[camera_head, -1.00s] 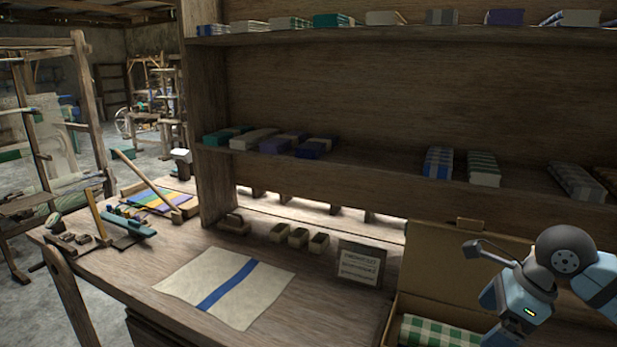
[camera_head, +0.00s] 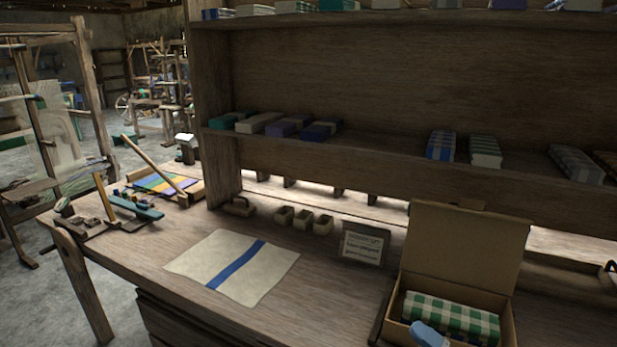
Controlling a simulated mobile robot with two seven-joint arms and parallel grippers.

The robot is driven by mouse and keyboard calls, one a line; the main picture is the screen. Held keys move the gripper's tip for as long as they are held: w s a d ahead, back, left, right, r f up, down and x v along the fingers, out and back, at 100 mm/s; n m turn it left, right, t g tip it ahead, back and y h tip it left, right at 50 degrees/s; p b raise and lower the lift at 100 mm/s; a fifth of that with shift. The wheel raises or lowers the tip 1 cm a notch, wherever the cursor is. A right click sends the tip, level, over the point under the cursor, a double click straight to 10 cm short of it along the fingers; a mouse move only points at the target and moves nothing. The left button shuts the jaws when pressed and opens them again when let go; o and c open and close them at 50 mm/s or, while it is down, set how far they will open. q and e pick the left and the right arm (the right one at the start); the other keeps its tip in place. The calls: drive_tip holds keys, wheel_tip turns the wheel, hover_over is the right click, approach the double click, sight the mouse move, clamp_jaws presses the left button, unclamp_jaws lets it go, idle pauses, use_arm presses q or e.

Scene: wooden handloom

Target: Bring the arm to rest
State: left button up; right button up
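Neither gripper can be made out in the head view. The box stands on the right of the wooden table (camera_head: 140,255) with its lid raised. A green-and-white checked folded cloth (camera_head: 452,313) lies in it. A cream cloth with a blue stripe (camera_head: 232,265) lies flat on the table.
A small dark sign (camera_head: 362,244) stands left of the box. Small wooden boxes (camera_head: 303,219) sit behind the cloth. Shelves (camera_head: 380,168) with folded cloths rise at the back. Weaving tools lie on the left. A small dark thing (camera_head: 612,268) at the right edge is unclear.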

drive_tip(key=s+d+f+m+g+h, duration=0.2)
drive_tip(key=s+f+m+h, duration=0.5)
drive_tip(key=f+m, duration=0.5)
drive_tip(key=s+d+f+m+g+h, duration=0.1)
drive_tip(key=s+f+m+h, duration=0.55)
drive_tip(key=f+m, duration=0.5)
use_arm(q)
wheel_tip(320, 180, up, 14)
drive_tip(key=s+a+p, duration=0.1)
drive_tip(key=p, duration=1.6)
drive_tip(key=shift+a+m+p, duration=0.2)
drive_tip(key=shift+m+p, duration=0.1)
drive_tip(key=shift+p, duration=0.05)
use_arm(e)
wheel_tip(320, 180, up, 12)
drive_tip(key=s+d+n, duration=0.1)
drive_tip(key=shift+s+d+r, duration=0.15)
use_arm(q)
drive_tip(key=shift+d+r, duration=0.1)
drive_tip(key=shift+r, duration=0.15)
use_arm(e)
drive_tip(key=shift+n, duration=0.25)
